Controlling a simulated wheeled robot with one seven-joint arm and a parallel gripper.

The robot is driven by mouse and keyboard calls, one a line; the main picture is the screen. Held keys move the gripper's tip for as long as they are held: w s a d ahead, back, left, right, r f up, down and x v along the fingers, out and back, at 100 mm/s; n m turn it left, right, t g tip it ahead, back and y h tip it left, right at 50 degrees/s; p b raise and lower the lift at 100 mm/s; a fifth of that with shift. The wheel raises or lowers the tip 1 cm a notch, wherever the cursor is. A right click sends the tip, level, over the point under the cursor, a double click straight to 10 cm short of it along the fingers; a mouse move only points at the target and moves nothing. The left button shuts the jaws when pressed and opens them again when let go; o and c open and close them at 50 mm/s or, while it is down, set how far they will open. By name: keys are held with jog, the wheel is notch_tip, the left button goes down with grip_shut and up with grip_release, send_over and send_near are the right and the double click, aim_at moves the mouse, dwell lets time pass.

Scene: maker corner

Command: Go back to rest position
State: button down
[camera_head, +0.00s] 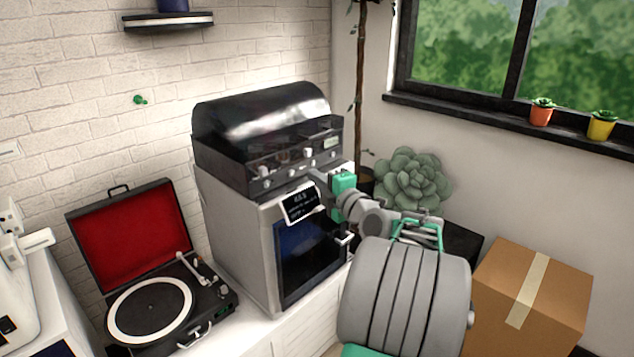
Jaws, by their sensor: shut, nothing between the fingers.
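My arm reaches from the lower right toward the grey cabinet-like machine (238,235) with a dark glass door. My gripper (316,179) is at its upper right front corner, near a small black label with white writing (301,203). The fingers are small and partly lost against the machine, and they look shut with nothing in them. I cannot tell whether they touch the machine or the label.
A black device with a domed glossy lid (262,115) stands on the machine. An open record player (150,307) is at left. A cardboard box (560,300) stands at right, with a large succulent (412,178) behind my arm. Potted plants line the windowsill (460,112).

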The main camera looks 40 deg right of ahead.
dwell(0.3)
jog(key=w+a+f+m+g+y+p, duration=0.1)
jog(key=w+a+m+g+y+p, duration=0.2)
jog(key=a, duration=1.1)
jog(key=s+a+f+m+g+y+p, duration=0.1)
jog(key=s+a+f+m+g+p, duration=0.15)
jog(key=a, duration=0.45)
jog(key=s+a+f+m+g+p, duration=0.1)
jog(key=s+a+m+g+p, duration=0.15)
jog(key=a, duration=0.35)
jog(key=s+a+f+m+g+p, duration=0.1)
jog(key=s+a+m+g, duration=0.2)
jog(key=s, duration=0.5)
jog(key=s+a+f+m+g+h+p, duration=0.1)
jog(key=s+a+m+g+p, duration=0.1)
jog(key=s+a+m, duration=0.3)
jog(key=s+g, duration=0.1)
jog(key=s, duration=0.3)
jog(key=shift+g+p, duration=0.3)
